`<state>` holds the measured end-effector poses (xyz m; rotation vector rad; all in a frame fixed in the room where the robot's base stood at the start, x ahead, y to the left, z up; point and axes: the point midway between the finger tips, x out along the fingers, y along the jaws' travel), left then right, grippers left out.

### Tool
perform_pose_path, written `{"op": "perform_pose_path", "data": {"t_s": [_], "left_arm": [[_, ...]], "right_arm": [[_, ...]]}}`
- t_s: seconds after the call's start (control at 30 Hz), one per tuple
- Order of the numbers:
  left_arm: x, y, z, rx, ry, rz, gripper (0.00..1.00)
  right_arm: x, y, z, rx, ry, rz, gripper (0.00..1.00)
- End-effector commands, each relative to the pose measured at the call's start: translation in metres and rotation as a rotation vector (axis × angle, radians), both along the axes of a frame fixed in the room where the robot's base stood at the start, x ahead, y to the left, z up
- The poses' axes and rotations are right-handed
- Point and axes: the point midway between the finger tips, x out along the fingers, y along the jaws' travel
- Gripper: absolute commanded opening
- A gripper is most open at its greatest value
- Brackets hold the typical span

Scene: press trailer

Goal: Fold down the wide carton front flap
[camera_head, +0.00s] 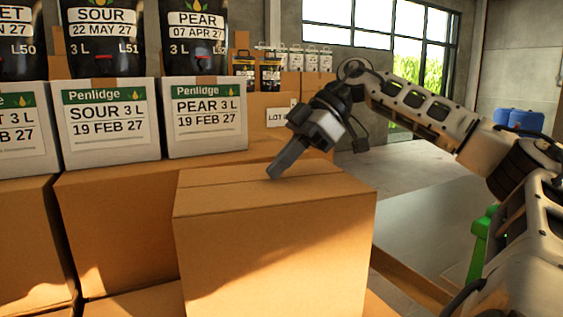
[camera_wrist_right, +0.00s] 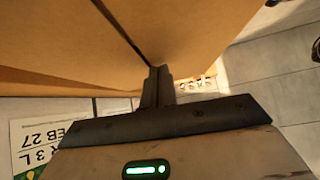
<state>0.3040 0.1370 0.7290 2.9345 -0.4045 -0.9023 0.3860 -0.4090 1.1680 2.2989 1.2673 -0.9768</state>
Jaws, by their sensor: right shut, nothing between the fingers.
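The wide brown carton (camera_head: 275,250) stands in the middle foreground of the head view. Its top looks flat, with a seam running across it. The front flap (camera_head: 300,190) lies level between that seam and the front top edge. My right gripper (camera_head: 272,175) points down and left, its shut, empty fingertips at the carton top near the seam; whether they touch cannot be told. In the right wrist view the shut fingers (camera_wrist_right: 158,80) are close against brown cardboard (camera_wrist_right: 190,30). My left gripper is out of view.
White labelled boxes (camera_head: 206,150) with black pouches (camera_head: 195,35) on top stand behind left on brown cartons (camera_head: 130,220). More cartons and black containers (camera_head: 270,75) are further back. A grey surface (camera_head: 425,215) lies to the right, with a green object (camera_head: 482,245) beside it.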

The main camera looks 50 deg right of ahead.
Motion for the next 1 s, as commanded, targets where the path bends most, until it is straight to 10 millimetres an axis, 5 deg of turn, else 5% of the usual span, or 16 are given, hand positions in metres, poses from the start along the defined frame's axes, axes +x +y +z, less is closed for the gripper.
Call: {"op": "perform_pose_path", "data": {"t_s": [0.47,0.73,0.8,1.0], "left_arm": [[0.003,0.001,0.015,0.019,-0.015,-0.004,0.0],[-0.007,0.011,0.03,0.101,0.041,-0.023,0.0],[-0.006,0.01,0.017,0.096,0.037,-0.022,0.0],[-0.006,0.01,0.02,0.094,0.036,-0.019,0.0]], "right_arm": [[0.0,0.0,0.013,0.0,-0.002,-0.001,0.0],[0.002,0.002,0.066,-0.002,0.0,0.004,0.0],[-0.005,-0.012,0.068,-0.003,-0.005,-0.001,0.0],[-0.023,-0.038,0.1,-0.003,-0.002,-0.001,0.0]]}}
